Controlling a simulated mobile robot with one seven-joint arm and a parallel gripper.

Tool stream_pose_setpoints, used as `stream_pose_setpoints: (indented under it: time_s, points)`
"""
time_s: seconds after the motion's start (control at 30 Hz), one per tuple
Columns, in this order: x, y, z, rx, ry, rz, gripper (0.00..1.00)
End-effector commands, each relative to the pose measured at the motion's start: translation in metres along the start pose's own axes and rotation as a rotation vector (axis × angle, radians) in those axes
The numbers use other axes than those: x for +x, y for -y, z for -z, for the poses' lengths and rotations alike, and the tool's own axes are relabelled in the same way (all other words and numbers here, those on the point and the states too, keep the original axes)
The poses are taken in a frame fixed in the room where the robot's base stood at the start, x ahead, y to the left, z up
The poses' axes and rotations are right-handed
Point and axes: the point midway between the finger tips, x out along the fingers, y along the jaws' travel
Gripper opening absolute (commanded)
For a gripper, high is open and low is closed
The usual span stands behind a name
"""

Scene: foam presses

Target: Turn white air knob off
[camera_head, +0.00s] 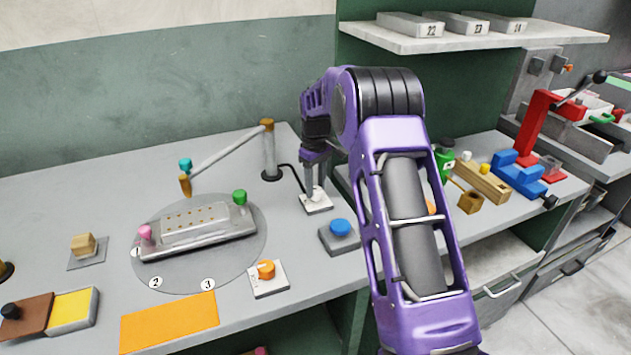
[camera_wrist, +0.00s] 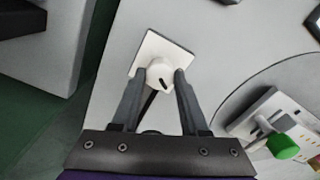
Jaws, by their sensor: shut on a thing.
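The white air knob (camera_wrist: 159,74) sits on a square white plate (camera_wrist: 150,50) on the grey bench. A short dark mark shows on the knob's top. My gripper (camera_wrist: 158,78) points down over it, with one finger on each side, shut on the knob. In the head view the knob (camera_head: 317,194) shows just below my gripper (camera_head: 316,184), and its plate (camera_head: 316,204) lies flat on the bench. A black hose runs to the plate from the brass-topped post.
An orange knob (camera_head: 266,269) on a white plate and a blue button (camera_head: 340,228) stand nearer the front. The brass post (camera_head: 269,150) with its jointed arm stands left of my gripper. A metal fixture (camera_head: 198,233) with pink and green knobs lies on a round plate.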

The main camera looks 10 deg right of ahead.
Motion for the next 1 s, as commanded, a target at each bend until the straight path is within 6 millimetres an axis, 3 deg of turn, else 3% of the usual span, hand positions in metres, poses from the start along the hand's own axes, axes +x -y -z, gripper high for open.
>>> stream_pose_setpoints:
  time_s: [0.7, 1.0]
  points:
    - [-0.0019, -0.001, 0.0002, 0.67, -0.002, -0.001, 0.0]
    - [-0.0015, -0.001, 0.0002, 0.881, -0.002, -0.001, 0.0]
